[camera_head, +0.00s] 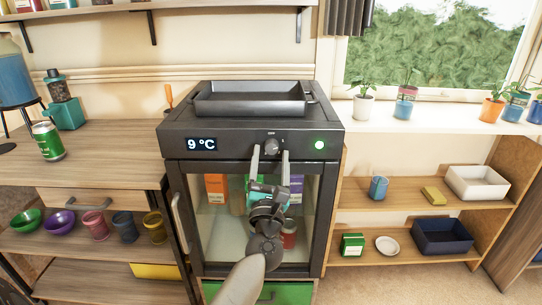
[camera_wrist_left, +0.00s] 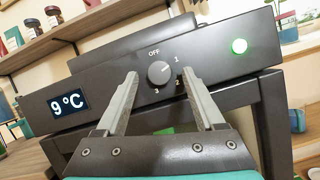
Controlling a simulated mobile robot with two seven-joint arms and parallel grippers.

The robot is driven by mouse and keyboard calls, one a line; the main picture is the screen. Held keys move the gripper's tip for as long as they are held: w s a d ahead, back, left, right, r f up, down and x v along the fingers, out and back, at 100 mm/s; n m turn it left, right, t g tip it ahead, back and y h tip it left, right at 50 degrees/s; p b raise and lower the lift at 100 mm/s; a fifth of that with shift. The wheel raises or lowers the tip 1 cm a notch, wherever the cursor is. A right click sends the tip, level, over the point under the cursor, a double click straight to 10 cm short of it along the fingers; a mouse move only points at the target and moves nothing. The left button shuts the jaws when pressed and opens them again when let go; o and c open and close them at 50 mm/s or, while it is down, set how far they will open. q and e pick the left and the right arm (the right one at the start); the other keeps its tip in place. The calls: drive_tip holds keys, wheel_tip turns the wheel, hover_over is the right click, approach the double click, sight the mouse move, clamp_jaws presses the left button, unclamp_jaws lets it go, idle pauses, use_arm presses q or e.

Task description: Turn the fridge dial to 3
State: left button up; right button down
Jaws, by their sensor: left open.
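The black mini fridge (camera_head: 226,134) stands in the middle of the head view, with a dark control panel along its top front. Its round dial (camera_wrist_left: 159,72) is on the panel, with OFF above, 1 at upper right, 2 at lower right and 3 at lower left. A light mark on the dial seems to point toward 1. The dial also shows in the head view (camera_head: 271,146). The display (camera_wrist_left: 68,103) reads 9 °C. My left gripper (camera_head: 270,154) is open, its fingers on either side of the dial, apparently apart from it. My right gripper is not in view.
A green light (camera_head: 319,145) glows right of the dial. A black tray (camera_head: 250,103) sits on the fridge. The fridge's glass door is shut, with its handle (camera_head: 181,222) at left. A wooden counter (camera_head: 105,150) is at left and open shelves at right.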

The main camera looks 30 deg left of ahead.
use_arm(q)
drive_tip(key=shift+w+a+r, duration=0.15)
drive_tip(key=shift+w+a, duration=0.05)
drive_tip(key=shift+w, duration=0.15)
clamp_jaws()
idle(0.5)
